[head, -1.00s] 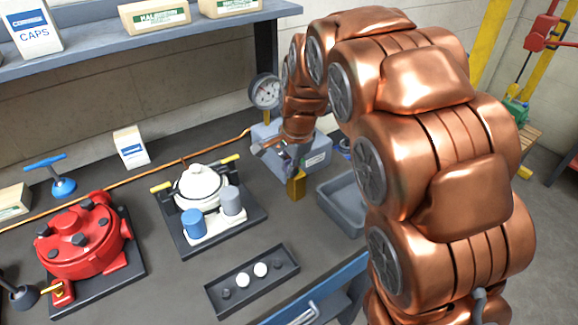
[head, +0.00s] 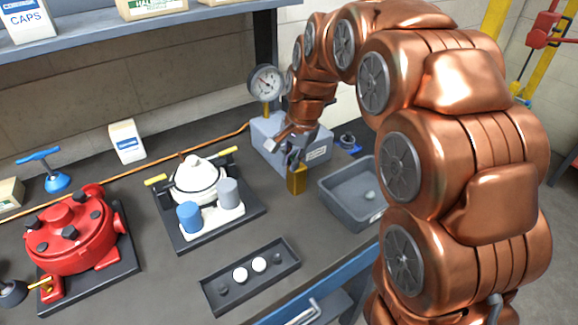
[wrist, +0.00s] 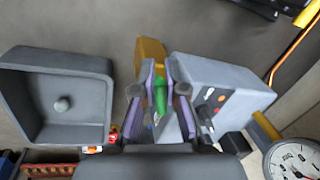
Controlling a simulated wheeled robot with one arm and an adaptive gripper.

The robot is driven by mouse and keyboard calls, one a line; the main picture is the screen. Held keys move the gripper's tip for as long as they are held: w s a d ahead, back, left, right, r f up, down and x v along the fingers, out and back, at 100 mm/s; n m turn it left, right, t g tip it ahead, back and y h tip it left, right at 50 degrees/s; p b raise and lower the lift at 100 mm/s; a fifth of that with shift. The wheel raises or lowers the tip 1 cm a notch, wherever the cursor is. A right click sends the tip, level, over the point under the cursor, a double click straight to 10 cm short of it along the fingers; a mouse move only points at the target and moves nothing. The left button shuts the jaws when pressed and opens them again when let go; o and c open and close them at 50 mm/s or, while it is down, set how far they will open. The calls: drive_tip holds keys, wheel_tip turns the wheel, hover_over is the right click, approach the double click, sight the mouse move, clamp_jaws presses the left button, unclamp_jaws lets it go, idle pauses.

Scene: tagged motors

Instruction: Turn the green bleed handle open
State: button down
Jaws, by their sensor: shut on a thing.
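The green bleed handle (wrist: 160,98) stands between the two fingers of my gripper (wrist: 163,88) in the wrist view. The fingers are shut on it, and they hide much of it. The handle sits by a yellow-brass block (wrist: 150,57) beside a grey box (wrist: 225,88) with small coloured buttons. In the head view my gripper (head: 291,155) is low at the front of the grey box (head: 262,140), just above the brass block (head: 297,180). The handle itself is not clear in that view.
A dial gauge (head: 265,83) stands behind the grey box. A grey bin (head: 340,197) holding a small round piece lies close on the right. A white-lidded pot (head: 196,178), a red motor (head: 70,238) and a narrow black tray (head: 222,296) stand to the left.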

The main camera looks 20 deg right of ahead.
drive_tip(key=n, duration=0.1)
drive_tip(key=n+b, duration=0.2)
drive_tip(key=shift+s+d+f, duration=0.15)
drive_tip(key=shift+d+f, duration=0.1)
drive_tip(key=n+b, duration=0.2)
drive_tip(key=n, duration=0.1)
drive_tip(key=n+g, duration=0.1)
drive_tip(key=shift+s+d+y+b, duration=0.15)
drive_tip(key=shift+d+y+b, duration=0.2)
drive_tip(key=shift+y+b, duration=0.05)
drive_tip(key=n, duration=0.2)
drive_tip(key=n+g+b, duration=0.1)
drive_tip(key=n, duration=0.1)
drive_tip(key=shift+d+r+n, duration=0.1)
drive_tip(key=shift+d+n, duration=0.2)
drive_tip(key=shift+d, duration=0.05)
drive_tip(key=shift+d+r+n+b, duration=0.15)
drive_tip(key=shift+n+b, duration=0.3)
drive_tip(key=shift+n, duration=0.75)
drive_tip(key=shift+g, duration=0.3)
drive_tip(key=c, duration=1.2)
unclamp_jaws()
